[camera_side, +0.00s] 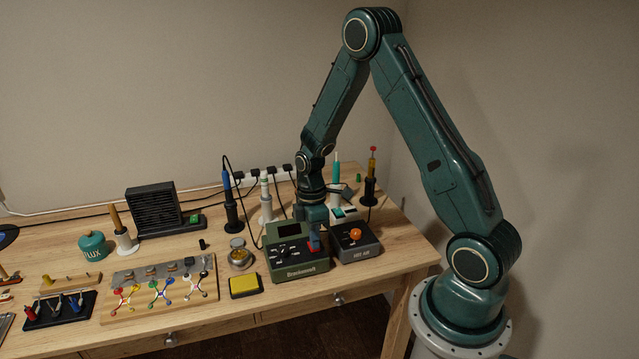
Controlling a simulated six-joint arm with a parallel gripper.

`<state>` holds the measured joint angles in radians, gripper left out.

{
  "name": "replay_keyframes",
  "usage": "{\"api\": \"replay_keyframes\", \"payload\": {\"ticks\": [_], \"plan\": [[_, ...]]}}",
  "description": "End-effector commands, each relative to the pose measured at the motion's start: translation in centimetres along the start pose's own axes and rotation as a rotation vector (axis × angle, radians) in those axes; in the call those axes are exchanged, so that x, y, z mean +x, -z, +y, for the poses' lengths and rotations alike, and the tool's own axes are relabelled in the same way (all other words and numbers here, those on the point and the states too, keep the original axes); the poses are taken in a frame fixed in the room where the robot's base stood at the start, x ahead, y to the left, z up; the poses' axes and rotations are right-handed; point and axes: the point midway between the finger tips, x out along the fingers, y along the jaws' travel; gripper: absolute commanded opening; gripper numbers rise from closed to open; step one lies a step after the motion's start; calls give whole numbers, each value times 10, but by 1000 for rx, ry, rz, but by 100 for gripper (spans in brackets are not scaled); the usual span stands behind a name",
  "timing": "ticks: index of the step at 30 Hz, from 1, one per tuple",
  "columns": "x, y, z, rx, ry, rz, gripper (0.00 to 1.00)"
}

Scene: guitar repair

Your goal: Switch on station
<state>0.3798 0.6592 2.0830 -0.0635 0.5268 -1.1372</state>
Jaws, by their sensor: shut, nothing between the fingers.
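The station is a green box (300,270) with a dark display, small controls on its sloped face and lettering on its front. It stands near the front of the wooden table, right of its middle. My gripper (314,247) points down over the right part of its face, at a red part there. The gripper is shut with nothing in it. Whether the fingertips touch the red part cannot be told. The gripper hides part of the station's right side, and the state of its switch is not clear.
A dark box marked HOT AIR (355,250) with an orange knob stands close on the right. A yellow sponge (245,286) and a round tin (240,258) are on the left. Iron stands (232,217) and cables are behind. A wooden board (190,291) with colored wires lies further left.

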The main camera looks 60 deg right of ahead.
Motion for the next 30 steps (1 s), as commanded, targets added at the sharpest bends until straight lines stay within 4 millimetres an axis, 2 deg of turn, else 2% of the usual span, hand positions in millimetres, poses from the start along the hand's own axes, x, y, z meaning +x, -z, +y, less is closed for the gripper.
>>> {"api": "replay_keyframes", "payload": {"ticks": [19,30], "plan": [[6,0,-2,0,4,-1,0],[2,0,12,4,-6,-1,0]]}}
